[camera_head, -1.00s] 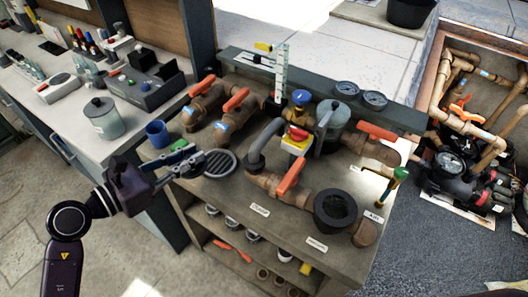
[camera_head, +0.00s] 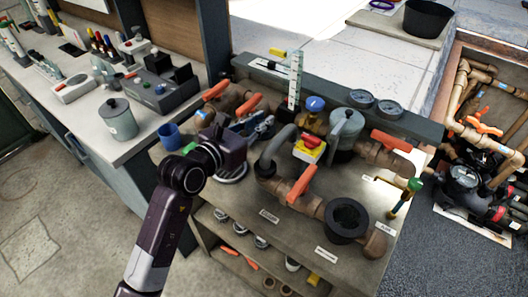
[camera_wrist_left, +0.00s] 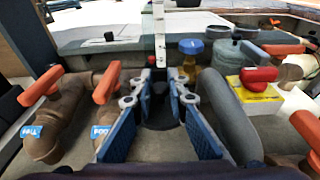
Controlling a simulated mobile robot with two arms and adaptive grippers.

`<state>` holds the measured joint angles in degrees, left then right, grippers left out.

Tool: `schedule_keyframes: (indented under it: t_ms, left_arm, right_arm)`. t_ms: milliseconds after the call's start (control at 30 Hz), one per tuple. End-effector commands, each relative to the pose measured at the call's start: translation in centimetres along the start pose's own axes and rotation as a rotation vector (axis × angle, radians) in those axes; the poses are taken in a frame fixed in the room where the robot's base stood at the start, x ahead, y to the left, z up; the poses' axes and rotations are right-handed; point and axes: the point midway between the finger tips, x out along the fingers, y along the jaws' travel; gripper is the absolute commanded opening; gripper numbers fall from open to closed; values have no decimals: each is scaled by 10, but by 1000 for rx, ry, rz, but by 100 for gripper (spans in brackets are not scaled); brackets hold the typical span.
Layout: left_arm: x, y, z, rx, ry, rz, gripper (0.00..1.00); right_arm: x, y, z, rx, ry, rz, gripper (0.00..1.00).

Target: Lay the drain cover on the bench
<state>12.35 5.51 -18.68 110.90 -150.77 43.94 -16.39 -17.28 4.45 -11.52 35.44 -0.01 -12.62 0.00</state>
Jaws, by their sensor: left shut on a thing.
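The drain cover appears to be the round grey disc (camera_head: 232,179) lying flat on the pipework bench (camera_head: 297,228). My left arm and gripper hide most of it in the head view. My left gripper (camera_head: 265,126) is beyond the disc, over the bench, between the orange-handled valves and the grey hose. In the left wrist view its blue-padded fingers (camera_wrist_left: 160,82) are shut on a dark thing (camera_wrist_left: 161,113) between them. I cannot make out what it is. My right gripper is not in view.
A white ruler (camera_head: 295,78) stands just behind the left gripper. A grey hose (camera_wrist_left: 232,110) and red-yellow switch (camera_head: 309,147) are close on its right, orange-handled valves (camera_wrist_left: 42,88) on its left. A blue mug (camera_head: 169,135) stands left.

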Motion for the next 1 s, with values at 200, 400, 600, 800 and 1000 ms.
schedule_keyframes:
  t_ms: [200, 400, 600, 800, 1000]
  left_arm:
    - [11, 0, -54, 1, 3, -1, 0]
    - [15, 0, -74, 1, -1, -1, 0]
    - [20, 0, -102, 3, 2, -1, 0]
    - [23, 1, -116, 1, -2, 0, 0]
    - [23, 0, -115, 0, -2, 0, 0]
  right_arm:
    - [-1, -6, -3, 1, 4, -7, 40]
    - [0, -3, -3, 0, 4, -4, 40]
    - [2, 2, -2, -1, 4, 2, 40]
    - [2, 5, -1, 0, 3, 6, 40]
    - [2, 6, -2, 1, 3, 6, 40]
